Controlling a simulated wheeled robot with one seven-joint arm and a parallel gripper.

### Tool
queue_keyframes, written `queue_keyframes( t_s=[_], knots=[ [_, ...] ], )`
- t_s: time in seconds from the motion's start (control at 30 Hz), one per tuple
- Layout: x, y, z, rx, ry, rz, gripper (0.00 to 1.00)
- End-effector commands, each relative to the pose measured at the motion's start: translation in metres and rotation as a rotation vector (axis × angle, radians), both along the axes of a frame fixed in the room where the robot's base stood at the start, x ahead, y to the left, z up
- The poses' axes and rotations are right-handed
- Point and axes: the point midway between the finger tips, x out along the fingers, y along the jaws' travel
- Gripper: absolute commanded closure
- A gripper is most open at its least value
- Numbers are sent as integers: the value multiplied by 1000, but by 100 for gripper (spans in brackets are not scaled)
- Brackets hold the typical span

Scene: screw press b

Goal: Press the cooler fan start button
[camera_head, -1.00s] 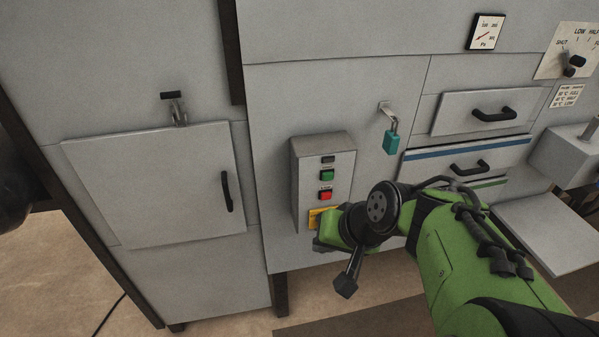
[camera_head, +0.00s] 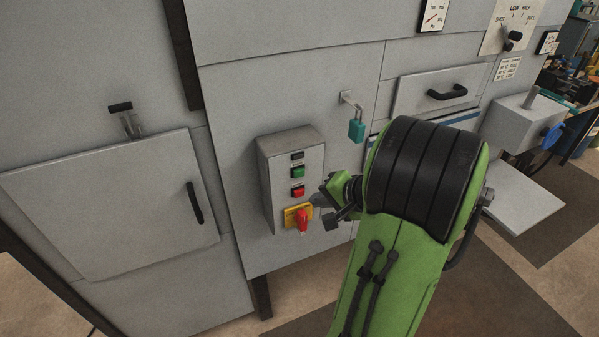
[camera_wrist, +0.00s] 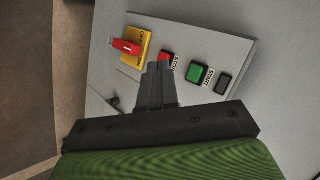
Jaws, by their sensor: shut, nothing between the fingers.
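A grey control box (camera_head: 268,180) on the machine front carries the green start button (camera_head: 298,172). Below it are a red stop button (camera_head: 298,191) and a red rotary switch (camera_head: 302,220) on a yellow plate. In the wrist view the green button (camera_wrist: 197,73) lies right of the fingers and the red stop button (camera_wrist: 166,58) sits just beyond the fingertips. My gripper (camera_wrist: 160,70) is shut and empty, its tips nearest the red stop button; contact cannot be told. In the head view my gripper (camera_head: 326,198) is at the box's right side, partly hidden by my arm.
A small black element (camera_head: 297,155) sits above the green button. A teal padlock (camera_head: 356,130) hangs on a hasp right of the box. A cabinet door (camera_head: 110,205) with a black handle is at left. A drawer (camera_head: 430,90) and a side shelf (camera_head: 510,205) are at right.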

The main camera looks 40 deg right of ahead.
Motion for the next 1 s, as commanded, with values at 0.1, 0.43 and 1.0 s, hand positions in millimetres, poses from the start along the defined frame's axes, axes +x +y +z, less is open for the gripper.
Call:
queue_keyframes(
  t_s=[0.1,0.43,1.0],
  knots=[
    [18,-4,2,2,2,4,100],
    [55,-15,1,0,2,3,100],
    [58,-16,0,1,0,1,100]
  ],
)
